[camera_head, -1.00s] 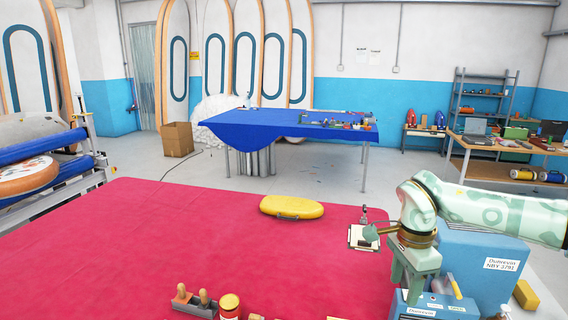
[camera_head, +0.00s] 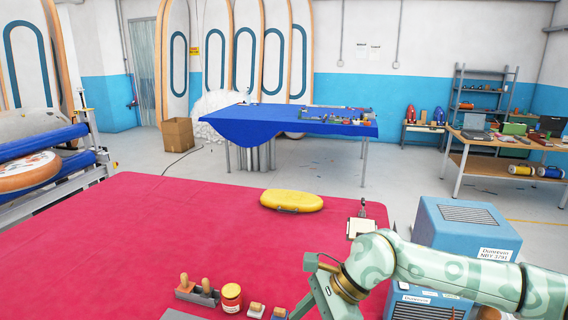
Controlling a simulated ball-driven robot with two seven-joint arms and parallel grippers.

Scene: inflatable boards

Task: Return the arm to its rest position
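My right arm comes in from the right, and its pale green patterned forearm crosses the lower right of the head view. My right gripper (camera_head: 312,298) points down at the bottom edge, over the near right part of the red-covered table (camera_head: 200,235). Its fingertips are not clear enough to tell whether they are open or shut. I see nothing held in it. My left gripper is not in view.
On the red table are a yellow case (camera_head: 291,201), a small pad with a clamp-like tool (camera_head: 361,228), a wooden-handled tool holder (camera_head: 197,292) and a jar (camera_head: 231,298). Blue machines (camera_head: 466,228) stand right, behind my arm. The table's middle is clear.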

